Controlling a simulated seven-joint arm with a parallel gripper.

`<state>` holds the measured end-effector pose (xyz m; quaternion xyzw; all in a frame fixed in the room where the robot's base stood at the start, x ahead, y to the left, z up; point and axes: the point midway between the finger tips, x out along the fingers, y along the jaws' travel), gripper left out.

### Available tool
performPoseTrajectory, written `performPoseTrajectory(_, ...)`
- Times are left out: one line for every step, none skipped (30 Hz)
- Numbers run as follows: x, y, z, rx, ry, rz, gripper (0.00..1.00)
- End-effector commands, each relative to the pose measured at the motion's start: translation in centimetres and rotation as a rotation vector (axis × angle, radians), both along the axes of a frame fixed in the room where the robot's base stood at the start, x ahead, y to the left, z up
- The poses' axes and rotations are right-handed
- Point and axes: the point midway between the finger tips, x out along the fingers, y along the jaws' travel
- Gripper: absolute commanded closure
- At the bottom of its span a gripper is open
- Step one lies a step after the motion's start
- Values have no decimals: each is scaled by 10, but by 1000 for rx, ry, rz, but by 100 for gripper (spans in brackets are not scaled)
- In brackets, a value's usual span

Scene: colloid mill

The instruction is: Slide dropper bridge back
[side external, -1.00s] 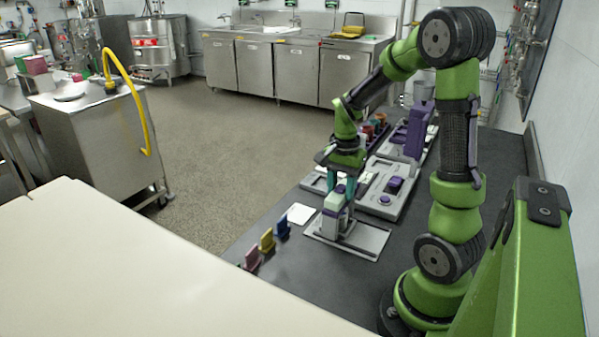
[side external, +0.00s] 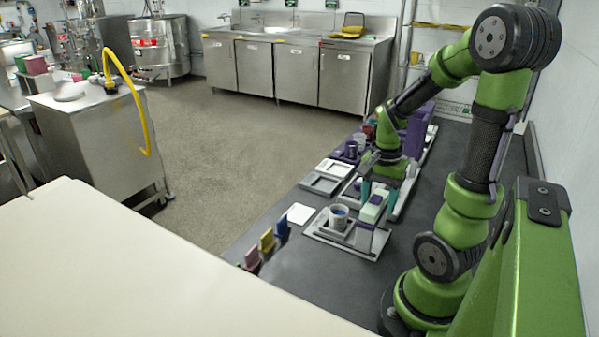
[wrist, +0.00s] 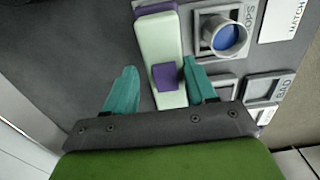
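The dropper bridge is a long pale green block with purple parts; in the side view the bridge (side external: 373,208) stands at the right end of its grey base plate (side external: 322,238). In the wrist view the bridge (wrist: 157,45) runs up between my fingers, with a purple knob (wrist: 165,77) on top. My gripper (wrist: 158,66) is open around it; the right finger is close beside it and the left finger is clearly apart. My gripper also shows over the bridge in the side view (side external: 377,199). A grey cup with blue inside (side external: 339,213) stands uncovered left of the bridge.
Blue, yellow and dark pink upright tabs (side external: 267,240) stand at the bench's left edge, near a white card (side external: 300,214). Grey trays (side external: 322,183) and a tall purple unit (side external: 417,130) stand behind. The dark bench in front of the plate is clear.

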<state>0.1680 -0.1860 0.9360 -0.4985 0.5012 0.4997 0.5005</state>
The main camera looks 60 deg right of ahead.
Motion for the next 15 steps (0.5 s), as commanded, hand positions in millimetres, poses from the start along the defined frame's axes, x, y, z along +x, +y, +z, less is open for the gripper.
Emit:
performPoseTrajectory(0,0,0,0,1,0,37)
performPoseTrajectory(0,0,0,0,0,0,34)
performPoseTrajectory(1,0,0,0,0,1,34)
performPoseTrajectory(1,0,-1,0,0,1,34)
performPoseTrajectory(1,0,-1,0,0,1,34)
performPoseTrajectory(1,0,-1,0,0,2,34)
performPoseTrajectory(1,0,-1,0,0,2,34)
performPoseTrajectory(1,0,-1,0,-1,2,34)
performPoseTrajectory(2,1,-1,0,-1,2,34)
performPoseTrajectory(2,1,0,0,-1,2,34)
performPoseTrajectory(2,0,1,-1,-2,3,34)
performPoseTrajectory(2,0,3,-2,-3,3,34)
performPoseTrajectory(3,0,5,-2,-4,3,34)
performPoseTrajectory(3,0,7,-1,-4,3,34)
performPoseTrajectory(3,0,12,-3,-5,4,34)
